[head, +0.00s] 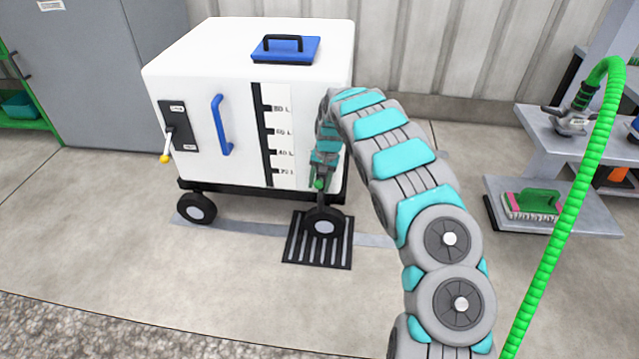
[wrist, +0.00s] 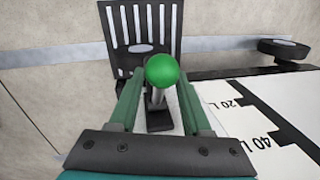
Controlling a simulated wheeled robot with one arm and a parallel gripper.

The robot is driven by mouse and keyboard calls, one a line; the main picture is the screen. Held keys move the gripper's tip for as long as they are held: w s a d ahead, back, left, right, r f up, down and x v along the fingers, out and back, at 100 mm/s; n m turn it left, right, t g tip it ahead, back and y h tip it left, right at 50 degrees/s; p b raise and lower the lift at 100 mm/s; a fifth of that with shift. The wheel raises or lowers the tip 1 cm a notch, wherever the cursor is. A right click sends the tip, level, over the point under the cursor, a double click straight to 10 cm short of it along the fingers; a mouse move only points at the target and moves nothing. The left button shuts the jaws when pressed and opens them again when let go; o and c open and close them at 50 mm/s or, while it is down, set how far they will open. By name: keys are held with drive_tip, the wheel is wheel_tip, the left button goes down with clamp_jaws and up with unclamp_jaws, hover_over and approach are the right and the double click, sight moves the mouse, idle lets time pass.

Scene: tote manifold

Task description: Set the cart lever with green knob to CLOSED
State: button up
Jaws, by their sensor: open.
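The green knob (wrist: 166,70) sits on a short grey lever stem (wrist: 157,97) that rises from a dark base on the white cart (head: 220,60). In the wrist view the knob lies between the tips of my gripper's fingers (wrist: 159,76), which are apart. I cannot tell whether either finger touches it. In the head view my gripper (head: 321,172) is at the cart's right side, low down, and a bit of the green knob (head: 319,184) shows there. No OPEN or CLOSED marking for this lever is readable.
A second lever with a yellow knob (head: 165,159) is on a black panel at the cart's left. The cart front has a blue handle (head: 221,125) and a litre scale (head: 272,135). A floor drain grate (head: 295,240) lies below. A green hose (head: 570,205) hangs at right.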

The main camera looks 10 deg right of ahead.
drive_tip(key=shift+c, duration=0.2)
clamp_jaws()
idle(1.1)
